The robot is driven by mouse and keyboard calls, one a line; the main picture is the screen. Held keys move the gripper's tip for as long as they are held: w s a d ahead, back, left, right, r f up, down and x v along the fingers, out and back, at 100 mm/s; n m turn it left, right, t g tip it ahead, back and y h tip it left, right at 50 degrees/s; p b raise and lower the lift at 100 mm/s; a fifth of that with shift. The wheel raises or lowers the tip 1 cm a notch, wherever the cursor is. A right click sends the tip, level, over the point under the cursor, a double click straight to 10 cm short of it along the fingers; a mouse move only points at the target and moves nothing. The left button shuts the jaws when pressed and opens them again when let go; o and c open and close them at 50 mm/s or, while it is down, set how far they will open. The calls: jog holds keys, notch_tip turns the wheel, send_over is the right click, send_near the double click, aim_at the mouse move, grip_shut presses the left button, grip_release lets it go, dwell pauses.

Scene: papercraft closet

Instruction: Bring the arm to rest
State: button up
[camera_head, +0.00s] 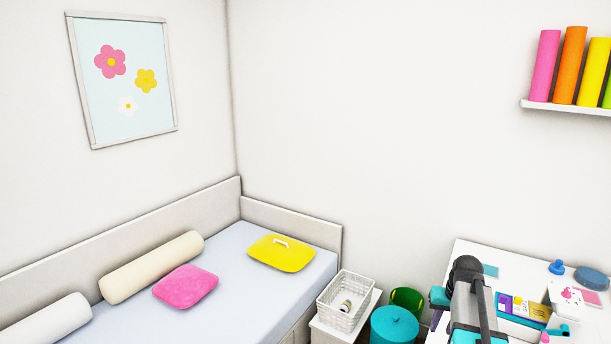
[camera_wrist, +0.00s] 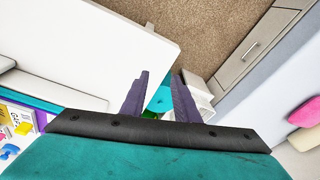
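My gripper (camera_wrist: 161,97) shows in the wrist view as two purple fingers standing apart, with nothing held between them. A teal round thing shows beyond the gap. In the head view my arm reaches over the white desk (camera_head: 462,258) at the lower right. The teal end of my gripper (camera_head: 437,312) is at the desk's left side, fingers mostly hidden.
The bed (camera_head: 240,290) carries pink (camera_head: 186,286) and yellow (camera_head: 281,252) cushions. Several small items lie on the desk. Carpet (camera_wrist: 210,28) is clear.

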jog(key=s+a+f+n+g, duration=0.1)
jog(key=s+a+f, duration=0.4)
jog(key=a, duration=0.5)
jog(key=s+a+f+n, duration=0.1)
jog(key=s+a+f, duration=0.1)
jog(key=a+f, duration=0.65)
jog(key=s+a+f+n+g, duration=0.15)
jog(key=s+a+f, duration=0.3)
jog(key=a, duration=0.65)
jog(key=s+f+g+b, duration=0.5)
jog(key=s+f+b, duration=0.5)
jog(key=s+f, duration=1.4)
notch_tip(320, 180, down, 4)
jog(key=shift+s+f, duration=0.2)
jog(key=shift+f, duration=0.05)
